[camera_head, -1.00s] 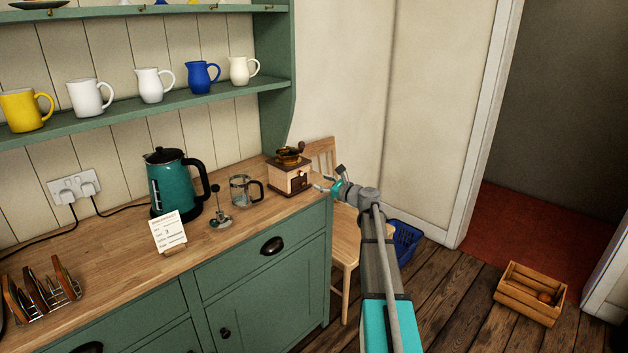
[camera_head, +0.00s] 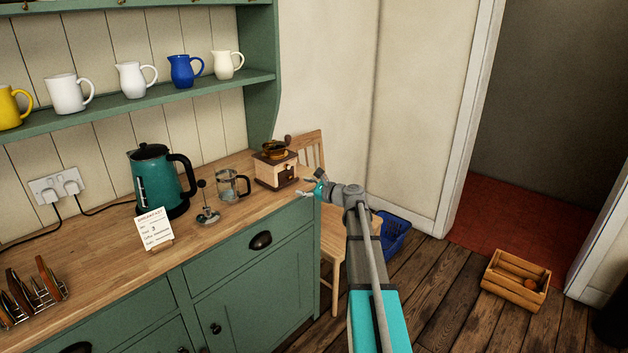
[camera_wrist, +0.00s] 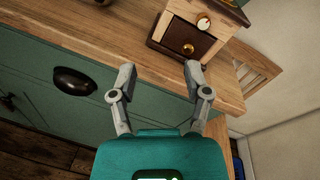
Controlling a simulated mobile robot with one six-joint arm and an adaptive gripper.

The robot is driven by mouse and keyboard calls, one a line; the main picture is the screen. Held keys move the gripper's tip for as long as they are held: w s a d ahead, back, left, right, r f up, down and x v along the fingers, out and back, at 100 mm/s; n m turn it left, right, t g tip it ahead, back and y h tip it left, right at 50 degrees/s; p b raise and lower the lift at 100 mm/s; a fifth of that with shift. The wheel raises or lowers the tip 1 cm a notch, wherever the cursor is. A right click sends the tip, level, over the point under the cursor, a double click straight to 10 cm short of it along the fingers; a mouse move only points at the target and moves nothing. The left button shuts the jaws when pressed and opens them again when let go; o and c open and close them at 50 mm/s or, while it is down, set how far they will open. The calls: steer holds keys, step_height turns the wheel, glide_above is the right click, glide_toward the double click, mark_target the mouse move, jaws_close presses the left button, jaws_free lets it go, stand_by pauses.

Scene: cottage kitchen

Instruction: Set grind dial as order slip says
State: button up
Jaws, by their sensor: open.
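The coffee grinder (camera_head: 275,168) stands upright near the right end of the wooden counter, with a brass bowl and crank on top. In the wrist view the grinder body (camera_wrist: 170,35) shows a pale round dial (camera_wrist: 204,22) with an orange mark, and a brass drawer knob (camera_wrist: 188,48) below it. The order slip (camera_head: 152,228) stands in a small wooden holder on the counter; a "3" is readable, the rest is too small. My gripper (camera_head: 308,188) is open and empty at the counter's front edge, short of the grinder. Its two fingers (camera_wrist: 158,78) are apart and touch nothing visible.
A glass jar with handle (camera_head: 231,186), a plunger (camera_head: 206,205) and a teal kettle (camera_head: 160,180) stand left of the grinder. A toast rack (camera_head: 35,293) is at the left. A wooden chair (camera_head: 334,240) and blue basket (camera_head: 394,236) are beyond the counter's end.

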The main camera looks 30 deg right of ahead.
steer(key=s+a+f+n+g, duration=0.45)
steer(key=s+a+n, duration=0.2)
steer(key=a, duration=0.35)
steer(key=s+a+f+n+g, duration=0.45)
steer(key=a+f+n, duration=0.2)
steer(key=a, duration=0.45)
steer(key=s+a+f+n+g+h, duration=0.2)
steer(key=s+n, duration=0.2)
steer(key=s, duration=0.2)
steer(key=s+a+f+n+g+h, duration=0.1)
steer(key=s+a+n+g+h, duration=0.1)
steer(key=s, duration=0.4)
steer(key=s+a+f+n+g+h, duration=0.1)
steer(key=s+f+n+g+h, duration=0.1)
steer(key=s+n, duration=0.4)
steer(key=shift+s+a+f+h, duration=0.3)
steer(key=shift+s+a+h, duration=0.15)
steer(key=shift+h, duration=0.35)
steer(key=shift+s, duration=0.15)
